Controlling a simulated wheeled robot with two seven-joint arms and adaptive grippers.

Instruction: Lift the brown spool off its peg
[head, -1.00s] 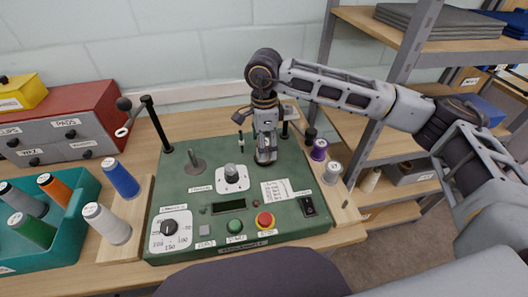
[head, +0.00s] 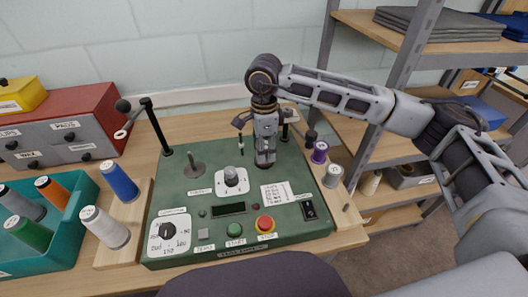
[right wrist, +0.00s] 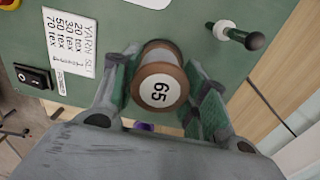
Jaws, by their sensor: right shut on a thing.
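The brown spool (right wrist: 160,82) has a white top marked 65. It shows between the fingers of my right gripper (right wrist: 163,92) in the right wrist view, and the gripper is shut on it. In the head view my right gripper (head: 265,160) points down over the back right of the green machine panel (head: 215,175). There the gripper hides the spool. The spool's peg is hidden, so I cannot tell how far the spool is from it. My left gripper is not in view.
A purple spool (head: 320,152) and a grey one (head: 332,175) stand right of the panel. A black post (head: 156,125) stands at its back left. Blue (head: 121,181) and white (head: 105,228) spools are on the left board, beside a teal bin (head: 85,250). Shelving is at right.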

